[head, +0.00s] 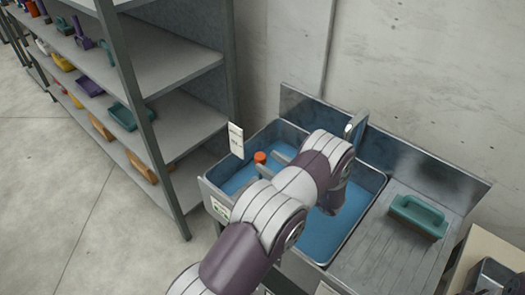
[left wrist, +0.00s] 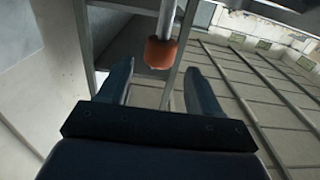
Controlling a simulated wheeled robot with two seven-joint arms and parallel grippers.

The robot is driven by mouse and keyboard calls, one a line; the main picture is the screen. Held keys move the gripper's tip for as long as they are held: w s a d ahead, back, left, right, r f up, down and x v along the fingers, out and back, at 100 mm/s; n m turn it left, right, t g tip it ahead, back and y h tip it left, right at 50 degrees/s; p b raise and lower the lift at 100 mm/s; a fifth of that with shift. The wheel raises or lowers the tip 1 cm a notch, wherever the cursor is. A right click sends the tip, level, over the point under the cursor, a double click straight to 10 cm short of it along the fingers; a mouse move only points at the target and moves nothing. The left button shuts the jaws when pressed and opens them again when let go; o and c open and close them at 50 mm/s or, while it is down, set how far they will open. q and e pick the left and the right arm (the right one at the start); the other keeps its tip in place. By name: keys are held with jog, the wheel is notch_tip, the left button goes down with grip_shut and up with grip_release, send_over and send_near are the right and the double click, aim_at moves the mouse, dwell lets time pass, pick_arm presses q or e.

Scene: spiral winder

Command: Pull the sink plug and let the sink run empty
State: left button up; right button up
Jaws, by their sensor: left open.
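The sink (head: 372,180) is a metal basin with blue water in it. An orange-red knob (head: 260,157), which looks like the top of the plug's pull, stands above the water at the basin's left side. In the left wrist view the knob (left wrist: 161,54) sits at the end of a pale rod. My left gripper (head: 273,164) reaches over the basin, its fingers beside the knob. The left wrist view shows the gripper (left wrist: 160,66) open, with the knob just beyond its fingertips, not gripped. The plug and drain are hidden. My right gripper is not in view.
Metal shelves (head: 180,65) with coloured bins and tools stand left of the sink. A ribbed drainboard (head: 385,245) with a teal brush-like block (head: 418,215) lies to its right. A concrete wall rises behind. A white tag (head: 236,140) stands near the sink's left corner.

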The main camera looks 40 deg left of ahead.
aim_at(265, 159)
pick_arm(q)
jog(key=a, duration=0.4)
jog(key=shift+w+a+p, duration=0.25)
jog(key=shift+a+p, duration=0.1)
jog(key=shift+w, duration=0.1)
jog(key=shift+c, duration=0.5)
grip_shut()
notch_tip(265, 159, up, 5)
jog(key=p, duration=0.3)
jog(key=shift+r, duration=0.1)
jog(key=shift+w, duration=0.1)
jog(key=shift+o, duration=0.5)
grip_release()
